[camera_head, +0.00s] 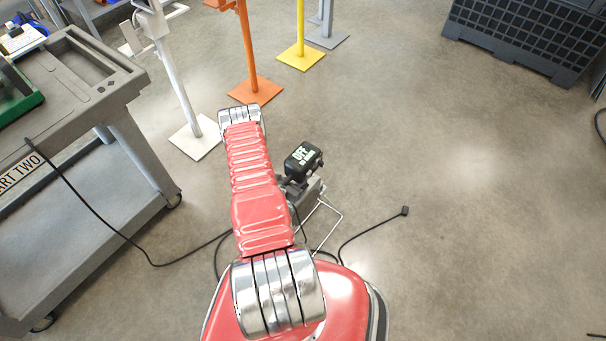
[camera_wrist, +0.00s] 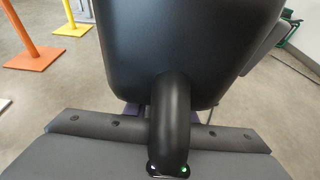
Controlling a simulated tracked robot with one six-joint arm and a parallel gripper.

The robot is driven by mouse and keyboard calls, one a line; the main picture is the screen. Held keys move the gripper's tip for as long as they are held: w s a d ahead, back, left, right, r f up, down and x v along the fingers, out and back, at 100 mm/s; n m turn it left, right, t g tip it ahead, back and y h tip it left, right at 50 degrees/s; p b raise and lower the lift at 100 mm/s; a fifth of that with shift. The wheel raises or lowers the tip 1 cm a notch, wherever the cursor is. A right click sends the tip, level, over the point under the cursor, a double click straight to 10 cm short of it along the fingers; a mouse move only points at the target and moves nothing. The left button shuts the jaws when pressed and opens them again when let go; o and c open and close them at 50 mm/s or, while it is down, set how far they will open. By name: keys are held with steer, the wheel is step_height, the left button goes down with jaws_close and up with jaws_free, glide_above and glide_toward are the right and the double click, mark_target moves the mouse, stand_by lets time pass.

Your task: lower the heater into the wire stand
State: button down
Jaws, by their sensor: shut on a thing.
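The heater shows in the head view as a black housing (camera_head: 303,157) with a white "OFF" label, just right of my arm. In the wrist view its large black body (camera_wrist: 190,45) fills the upper middle, with a curved black handle (camera_wrist: 170,115) below. My gripper (camera_wrist: 168,148) is shut on the heater at this handle; the fingertips are mostly hidden. The wire stand (camera_head: 329,233) shows as thin bent wire on the floor side, below and right of the heater. My arm hides part of it. I cannot tell whether the heater touches the stand.
A grey cart (camera_head: 130,120) stands at left. White (camera_head: 196,137), orange (camera_head: 255,90) and yellow (camera_head: 301,56) posts on flat bases stand ahead. A black cable with a plug (camera_head: 404,211) lies on the floor at right. A dark crate (camera_head: 520,40) is at upper right. The right floor is mostly clear.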

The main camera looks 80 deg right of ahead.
steer(key=shift+w+d+f, duration=0.1)
steer(key=shift+d+f, duration=0.1)
steer(key=shift+f, duration=0.2)
stand_by(1.5)
steer(key=c, duration=1.4)
jaws_free()
steer(key=shift+a+f, duration=0.1)
steer(key=shift+o, duration=0.2)
steer(key=shift+a+f, duration=0.25)
steer(key=shift+f, duration=0.05)
steer(key=o, duration=1.1)
steer(key=shift+d+r, duration=0.15)
steer(key=shift+w+a+f, duration=0.1)
steer(key=shift+w+a, duration=0.75)
steer(key=shift+a, duration=1.15)
steer(key=shift+w+a+f, duration=0.1)
steer(key=shift+w+a, duration=0.7)
steer(key=shift+a, duration=1.2)
steer(key=shift+w+a, duration=0.85)
steer(key=shift+a, duration=1.15)
